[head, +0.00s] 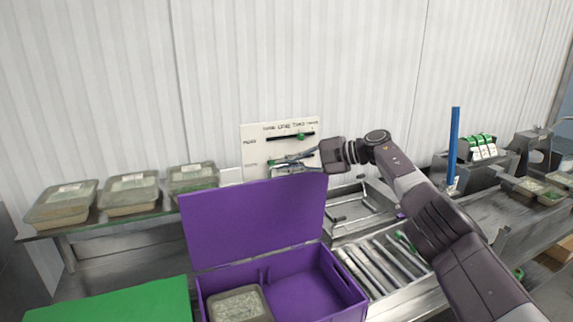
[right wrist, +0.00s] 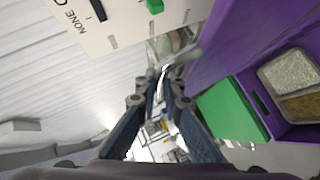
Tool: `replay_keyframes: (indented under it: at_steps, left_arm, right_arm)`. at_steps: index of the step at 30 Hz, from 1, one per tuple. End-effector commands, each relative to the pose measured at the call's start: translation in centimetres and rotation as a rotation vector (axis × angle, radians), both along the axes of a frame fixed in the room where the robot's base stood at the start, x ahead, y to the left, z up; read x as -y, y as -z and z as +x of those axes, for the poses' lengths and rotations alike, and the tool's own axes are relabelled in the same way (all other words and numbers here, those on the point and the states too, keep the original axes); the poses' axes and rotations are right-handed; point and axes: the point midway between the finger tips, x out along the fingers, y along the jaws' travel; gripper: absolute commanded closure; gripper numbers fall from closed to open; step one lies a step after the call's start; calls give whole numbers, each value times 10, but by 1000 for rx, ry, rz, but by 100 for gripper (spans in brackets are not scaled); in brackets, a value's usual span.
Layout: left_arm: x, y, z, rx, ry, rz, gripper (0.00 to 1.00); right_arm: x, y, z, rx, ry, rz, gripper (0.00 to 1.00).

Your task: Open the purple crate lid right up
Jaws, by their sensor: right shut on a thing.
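The purple crate (head: 335,290) stands at the front centre in the head view. Its purple lid (head: 255,222) is raised and stands close to upright along the crate's back edge; it also shows in the right wrist view (right wrist: 218,48). My right gripper (head: 280,162) is at the lid's top edge, its fingers close together. In the right wrist view the fingertips (right wrist: 168,78) meet beside the lid, and the exact contact is hard to see. My left gripper is out of view.
A tray of rice (head: 238,303) sits inside the crate. A green lid (head: 125,303) lies flat to the left. Several lidded trays (head: 130,190) line the left shelf. A white board with sliders (head: 256,143) stands behind the gripper. A roller conveyor (head: 378,268) lies right of the crate.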

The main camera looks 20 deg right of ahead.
Motion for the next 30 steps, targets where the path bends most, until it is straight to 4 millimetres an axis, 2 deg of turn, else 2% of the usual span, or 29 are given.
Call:
replay_keyframes:
  at_steps: [6, 7, 12, 23, 30]
  left_arm:
    - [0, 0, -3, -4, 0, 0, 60]
    - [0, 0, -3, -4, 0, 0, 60]
    - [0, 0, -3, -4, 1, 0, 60]
    - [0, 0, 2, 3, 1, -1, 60]
    - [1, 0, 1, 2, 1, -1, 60]
  right_arm:
    - [-2, 2, -1, -3, -5, -1, 100]
    - [-2, 2, -1, -3, -5, -1, 90]
    - [-1, 1, 0, -1, -4, -1, 74]
    - [2, 1, -2, -1, 0, -1, 74]
    - [19, -6, -14, 1, 0, -2, 74]
